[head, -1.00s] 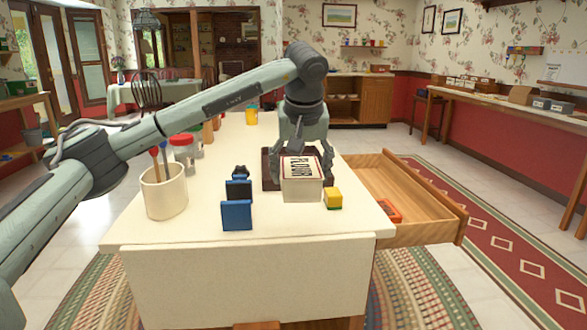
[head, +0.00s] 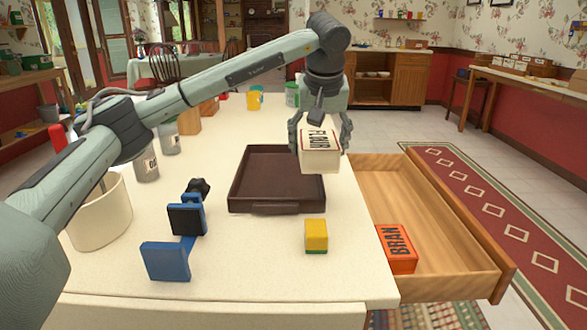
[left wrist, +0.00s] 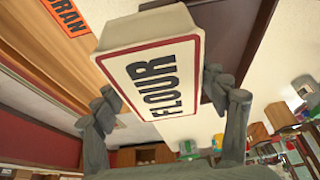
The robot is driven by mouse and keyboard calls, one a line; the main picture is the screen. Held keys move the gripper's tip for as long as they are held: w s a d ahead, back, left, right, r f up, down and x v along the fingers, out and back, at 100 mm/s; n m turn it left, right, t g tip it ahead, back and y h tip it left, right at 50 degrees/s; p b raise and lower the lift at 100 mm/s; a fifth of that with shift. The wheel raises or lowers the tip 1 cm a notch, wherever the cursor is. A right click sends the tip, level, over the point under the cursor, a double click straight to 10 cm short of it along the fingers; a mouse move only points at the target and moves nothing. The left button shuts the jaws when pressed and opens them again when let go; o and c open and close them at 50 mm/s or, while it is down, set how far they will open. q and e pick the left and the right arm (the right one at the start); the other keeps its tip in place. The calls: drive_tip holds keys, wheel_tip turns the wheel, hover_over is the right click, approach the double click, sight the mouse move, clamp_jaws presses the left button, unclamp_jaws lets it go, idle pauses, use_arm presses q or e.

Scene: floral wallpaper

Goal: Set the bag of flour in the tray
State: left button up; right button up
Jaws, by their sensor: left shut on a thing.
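The bag of flour (head: 320,159) is a white block with a red-bordered FLOUR label; it also fills much of the left wrist view (left wrist: 150,70). My left gripper (head: 320,135) is shut on it from above, one finger on each side, and holds it at the right end of the tray. In the left wrist view the fingers (left wrist: 168,103) flank the bag. The dark brown tray (head: 275,208) lies on the white counter, its inside empty where visible. The bag hides part of the tray's right rim. My right gripper is not in view.
A yellow-green block (head: 316,235) sits in front of the tray. A blue and black stand-like object (head: 187,220) and a cream crock (head: 100,215) are at left. An open wooden drawer (head: 430,215) at right holds an orange BRAN box (head: 398,249).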

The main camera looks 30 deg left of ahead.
use_arm(q)
drive_tip(key=shift+w+a+f, duration=0.1)
drive_tip(key=shift+w+a, duration=0.15)
drive_tip(key=shift+a, duration=0.05)
drive_tip(key=a+f, duration=0.2)
drive_tip(key=a, duration=0.1)
drive_tip(key=a+f, duration=0.2)
drive_tip(key=a, duration=0.2)
drive_tip(key=w+a+f, duration=0.1)
drive_tip(key=a+f, duration=0.1)
drive_tip(key=a, duration=0.1)
drive_tip(key=shift+a+f+p, duration=0.1)
drive_tip(key=shift+a+p, duration=0.2)
drive_tip(key=shift+w+a+f, duration=0.1)
drive_tip(key=shift+a+f, duration=0.1)
drive_tip(key=shift+f, duration=0.25)
wheel_tip(320, 180, down, 3)
drive_tip(key=shift+f, duration=0.3)
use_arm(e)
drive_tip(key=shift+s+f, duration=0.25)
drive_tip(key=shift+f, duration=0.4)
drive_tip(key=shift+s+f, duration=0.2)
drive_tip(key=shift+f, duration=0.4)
